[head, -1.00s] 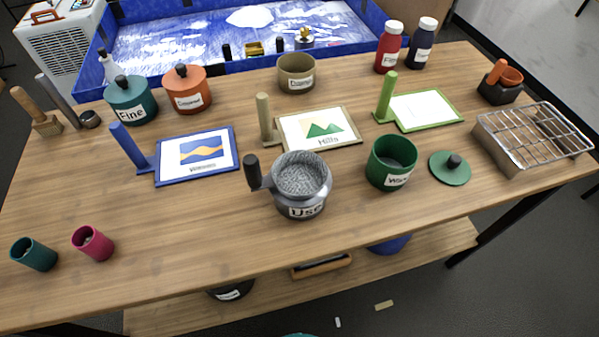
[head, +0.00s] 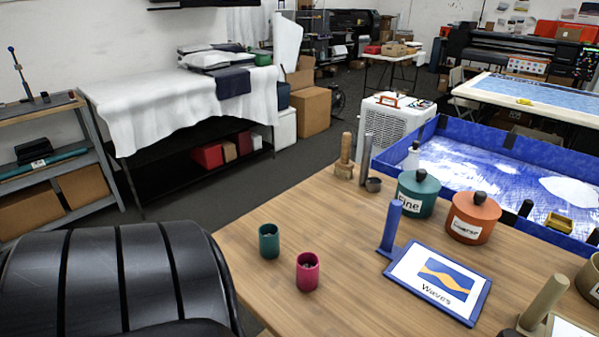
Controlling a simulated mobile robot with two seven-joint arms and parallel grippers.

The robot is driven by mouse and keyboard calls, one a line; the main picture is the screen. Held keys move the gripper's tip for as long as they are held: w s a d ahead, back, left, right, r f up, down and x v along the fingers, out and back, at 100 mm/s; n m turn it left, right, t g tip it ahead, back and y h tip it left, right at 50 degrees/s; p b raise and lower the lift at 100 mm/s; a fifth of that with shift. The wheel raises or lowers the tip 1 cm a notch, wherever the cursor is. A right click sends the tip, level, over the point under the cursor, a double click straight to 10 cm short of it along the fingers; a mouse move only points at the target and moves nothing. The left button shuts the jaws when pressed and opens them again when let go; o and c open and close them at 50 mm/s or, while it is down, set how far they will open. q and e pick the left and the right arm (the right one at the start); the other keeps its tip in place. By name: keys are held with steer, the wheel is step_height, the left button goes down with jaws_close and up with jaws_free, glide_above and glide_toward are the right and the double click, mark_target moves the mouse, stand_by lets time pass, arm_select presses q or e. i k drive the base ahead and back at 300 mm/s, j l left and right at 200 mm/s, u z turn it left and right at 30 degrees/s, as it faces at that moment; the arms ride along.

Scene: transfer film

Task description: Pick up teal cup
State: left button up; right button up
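The teal cup (head: 269,241) is a small open cylinder standing upright near the left end of the wooden table (head: 345,240). A magenta cup (head: 307,272) stands just to its right and nearer, apart from it. Something small shows inside the magenta cup; the inside of the teal cup is dark. Neither of my grippers is in view, so nothing shows touching the teal cup.
A teal pot (head: 417,195) labelled Fine, an orange pot (head: 473,217) and a framed Waves card (head: 440,281) stand to the right. A wooden-handled tool (head: 345,157) stands behind. The tabletop around the cups is clear. A cloth-covered table (head: 165,100) is beyond the aisle.

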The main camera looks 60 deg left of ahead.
mark_target(268, 233)
steer(key=u, duration=1.1)
